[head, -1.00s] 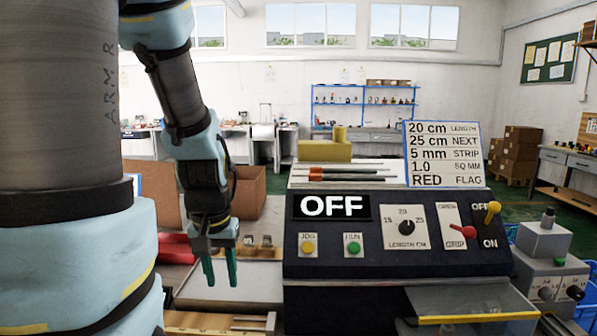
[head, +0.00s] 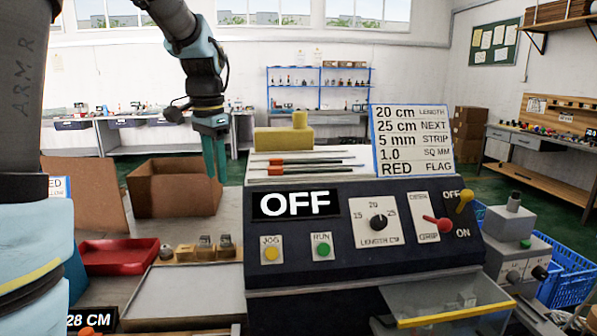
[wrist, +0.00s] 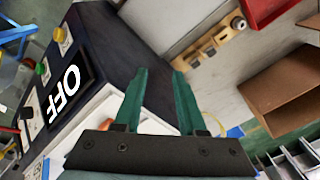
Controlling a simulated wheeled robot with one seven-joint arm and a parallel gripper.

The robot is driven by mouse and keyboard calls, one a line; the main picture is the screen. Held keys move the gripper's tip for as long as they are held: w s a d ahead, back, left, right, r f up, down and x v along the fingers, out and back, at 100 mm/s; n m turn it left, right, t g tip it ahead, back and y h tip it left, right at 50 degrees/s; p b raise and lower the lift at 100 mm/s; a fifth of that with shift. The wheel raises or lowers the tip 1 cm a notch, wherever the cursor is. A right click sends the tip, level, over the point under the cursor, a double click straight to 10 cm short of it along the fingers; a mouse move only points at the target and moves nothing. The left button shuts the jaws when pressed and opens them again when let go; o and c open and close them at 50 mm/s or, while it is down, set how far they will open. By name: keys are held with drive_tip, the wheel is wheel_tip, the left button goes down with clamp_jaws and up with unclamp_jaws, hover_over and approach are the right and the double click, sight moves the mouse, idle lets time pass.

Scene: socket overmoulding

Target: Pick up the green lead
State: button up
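My gripper (head: 216,172) hangs pointing down in the head view, just left of the machine's pale top deck. Its green fingers are apart with nothing between them in the wrist view (wrist: 160,80). Several thin leads (head: 312,161) lie side by side on the machine's top, with orange-red parts at the left and dark stretches to the right. They are too small to tell surely which one is green. The leads are right of my gripper and apart from it. No lead shows clearly in the wrist view.
The dark control panel (head: 375,255) reads OFF. A yellow block (head: 283,139) and a settings sign (head: 411,141) stand behind the leads. A cardboard box (head: 175,190) and red tray (head: 118,256) are at the left. A blue crate (head: 568,275) is at the right.

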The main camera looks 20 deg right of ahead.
sight(279, 167)
drive_tip(key=d+r+m, duration=0.1)
drive_tip(key=d+r, duration=0.1)
drive_tip(key=d+r+m, duration=0.2)
drive_tip(key=d, duration=0.1)
drive_tip(key=d+r+m, duration=0.1)
drive_tip(key=d, duration=0.1)
drive_tip(key=shift+s+d+r, duration=0.1)
drive_tip(key=shift+d+r, duration=0.3)
drive_tip(key=s+d+r+m, duration=0.3)
drive_tip(key=d+r+m, duration=0.1)
drive_tip(key=d+r, duration=0.15)
drive_tip(key=shift+m+g, duration=0.3)
drive_tip(key=shift+g, duration=0.1)
drive_tip(key=shift+w+d+f+p, duration=0.1)
drive_tip(key=shift+f+p, duration=0.4)
drive_tip(key=shift+f, duration=2.2)
drive_tip(key=shift+w+d+f+p, duration=0.1)
drive_tip(key=shift+f+p, duration=0.35)
drive_tip(key=shift+f, duration=2.2)
drive_tip(key=shift+c, duration=0.2)
clamp_jaws()
